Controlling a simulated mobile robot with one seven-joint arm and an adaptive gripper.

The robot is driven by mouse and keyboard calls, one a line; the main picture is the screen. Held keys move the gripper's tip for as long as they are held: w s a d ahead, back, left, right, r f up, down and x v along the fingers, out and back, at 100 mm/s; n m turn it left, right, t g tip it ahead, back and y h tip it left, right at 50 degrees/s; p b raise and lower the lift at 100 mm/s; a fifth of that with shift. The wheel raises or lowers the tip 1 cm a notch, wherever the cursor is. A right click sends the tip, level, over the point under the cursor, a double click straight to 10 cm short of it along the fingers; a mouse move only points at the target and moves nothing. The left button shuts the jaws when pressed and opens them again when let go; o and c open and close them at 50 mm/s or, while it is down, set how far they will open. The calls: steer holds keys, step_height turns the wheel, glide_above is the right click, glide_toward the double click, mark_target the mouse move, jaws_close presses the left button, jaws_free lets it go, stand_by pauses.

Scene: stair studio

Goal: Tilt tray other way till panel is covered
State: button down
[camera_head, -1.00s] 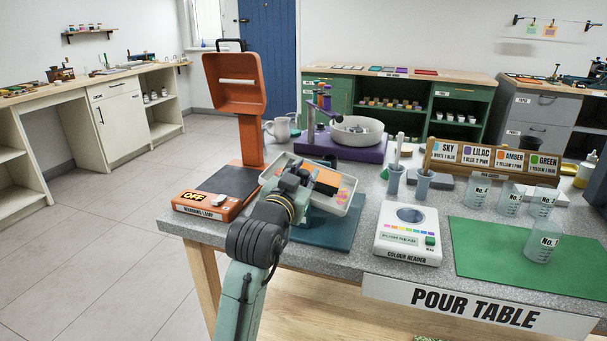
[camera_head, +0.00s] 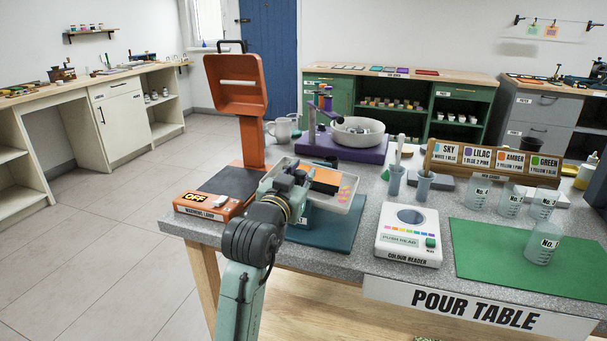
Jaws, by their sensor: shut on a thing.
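A pale shallow tray (camera_head: 338,203) sits over a dark teal mat (camera_head: 335,236) on the pour table. My gripper (camera_head: 290,180) is at its near left side and shut on it; my wrist hides the fingers and that edge. An orange-brown panel (camera_head: 326,180) with a dark near side lies in the tray. Pink and yellow patches (camera_head: 346,190) show at the tray's right end, beside the panel. Paint on the panel's top is too small to judge. The tray appears close to level, perhaps slightly tilted; I cannot tell exactly.
An orange warming lamp (camera_head: 235,95) stands left, its switch reading OFF. A colour reader (camera_head: 408,240) stands right of the mat. Stirring pots, numbered cups (camera_head: 542,243) and a green mat (camera_head: 500,258) fill the right. A purple stand with a bowl (camera_head: 357,130) is behind.

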steer(key=shift+w+a+n+p, duration=0.2)
steer(key=shift+a+n+p, duration=0.2)
steer(key=shift+a+n, duration=0.4)
steer(key=shift+w+a+n+p, duration=0.25)
steer(key=shift+a+n+p, duration=0.15)
steer(key=shift+a+n, duration=0.45)
steer(key=shift+w+a+n+p, duration=0.2)
steer(key=shift+a+n+p, duration=0.25)
steer(key=shift+n, duration=0.6)
steer(key=shift+a+f, duration=0.1)
steer(key=c, duration=1.4)
jaws_free()
steer(key=shift+f, duration=0.1)
steer(key=shift+o, duration=0.2)
steer(key=v, duration=1.2)
